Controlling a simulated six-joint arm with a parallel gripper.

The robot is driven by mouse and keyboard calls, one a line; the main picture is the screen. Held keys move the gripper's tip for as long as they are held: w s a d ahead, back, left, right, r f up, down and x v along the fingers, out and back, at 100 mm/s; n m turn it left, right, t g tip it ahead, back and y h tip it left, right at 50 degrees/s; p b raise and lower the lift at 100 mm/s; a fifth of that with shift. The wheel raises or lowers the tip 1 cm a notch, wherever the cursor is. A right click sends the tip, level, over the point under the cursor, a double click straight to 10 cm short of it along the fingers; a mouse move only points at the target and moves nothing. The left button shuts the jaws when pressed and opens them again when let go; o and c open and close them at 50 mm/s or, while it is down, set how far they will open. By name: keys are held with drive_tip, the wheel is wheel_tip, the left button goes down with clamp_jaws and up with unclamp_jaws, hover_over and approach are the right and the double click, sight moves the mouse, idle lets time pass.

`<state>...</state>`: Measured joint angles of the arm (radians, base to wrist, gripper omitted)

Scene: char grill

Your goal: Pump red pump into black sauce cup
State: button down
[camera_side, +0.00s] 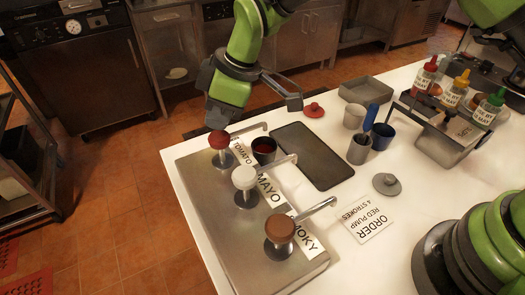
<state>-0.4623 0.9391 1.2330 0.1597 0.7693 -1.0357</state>
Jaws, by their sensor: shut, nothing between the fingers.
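The red pump (219,139) is at the far end of the steel pump box, beside the TOMATO label. Its spout points right, over the black sauce cup (255,149). The cup stands upright beside the box, with dark red sauce visible inside. My gripper (217,118) points down just above the red pump's head. It is shut with nothing held. I cannot tell whether it touches the head.
A white pump (244,177) and a brown pump (280,229) share the steel box (255,262). A dark tray (309,158), order card (366,218), red lid (314,110), grey lid (386,184), cups and a bottle caddy (440,143) occupy the white table.

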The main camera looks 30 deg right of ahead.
sight(219, 135)
drive_tip(key=shift+f, duration=1.7)
drive_tip(key=shift+r, duration=1.8)
drive_tip(key=shift+r, duration=3)
